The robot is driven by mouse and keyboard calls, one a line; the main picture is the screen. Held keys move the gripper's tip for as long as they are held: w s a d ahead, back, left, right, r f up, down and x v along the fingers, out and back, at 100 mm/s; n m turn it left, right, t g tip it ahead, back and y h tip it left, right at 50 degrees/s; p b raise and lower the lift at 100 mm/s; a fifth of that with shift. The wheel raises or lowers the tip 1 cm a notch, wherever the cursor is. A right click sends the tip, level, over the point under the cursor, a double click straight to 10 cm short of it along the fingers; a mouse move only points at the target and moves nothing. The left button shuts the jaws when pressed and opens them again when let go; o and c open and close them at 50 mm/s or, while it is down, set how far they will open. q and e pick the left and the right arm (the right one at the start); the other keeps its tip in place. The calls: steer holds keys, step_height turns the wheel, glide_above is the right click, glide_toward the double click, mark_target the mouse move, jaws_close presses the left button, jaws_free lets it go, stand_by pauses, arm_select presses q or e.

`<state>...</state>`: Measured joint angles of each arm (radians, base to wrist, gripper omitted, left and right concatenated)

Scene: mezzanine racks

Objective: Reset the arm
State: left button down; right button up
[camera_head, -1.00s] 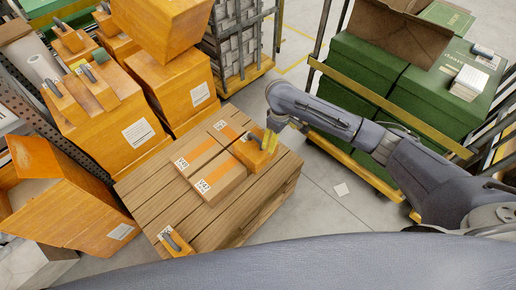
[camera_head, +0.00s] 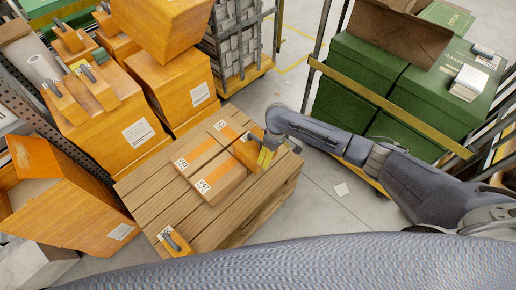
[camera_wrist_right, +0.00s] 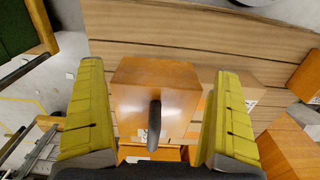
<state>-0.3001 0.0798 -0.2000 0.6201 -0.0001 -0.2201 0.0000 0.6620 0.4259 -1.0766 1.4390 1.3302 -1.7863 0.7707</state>
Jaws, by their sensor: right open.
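My right gripper (camera_head: 264,157) is over the right part of the wooden pallet (camera_head: 240,222), at a small orange block (camera_head: 246,150). In the right wrist view its two yellow fingers stand wide apart, and the gripper (camera_wrist_right: 158,75) is open. The orange block (camera_wrist_right: 180,85) with a dark handle lies between the fingers in that picture, with gaps on both sides. I cannot tell the height gap between them. My left gripper is not in view.
Flat cartons (camera_head: 215,178) lie beside the block on the pallet. Another orange piece with a grey handle (camera_head: 175,242) sits at its front corner. Large orange boxes (camera_head: 130,115) stand at left. Green boxes (camera_head: 350,72) fill a rack at right.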

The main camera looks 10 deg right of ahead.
step_height(320, 180, down, 7)
steer(key=shift+f, duration=0.2)
stand_by(0.4)
steer(key=shift+s+d, duration=0.1)
stand_by(0.4)
step_height(320, 180, up, 13)
steer(key=s+d, duration=0.1)
steer(key=s, duration=0.1)
steer(key=shift+s+d, duration=0.15)
steer(key=shift+d, duration=0.15)
stand_by(1.2)
step_height(320, 180, down, 13)
steer(key=w+a, duration=0.1)
steer(key=w, duration=0.1)
steer(key=shift+w+a, duration=0.25)
steer(key=shift+a, duration=0.15)
stand_by(1.0)
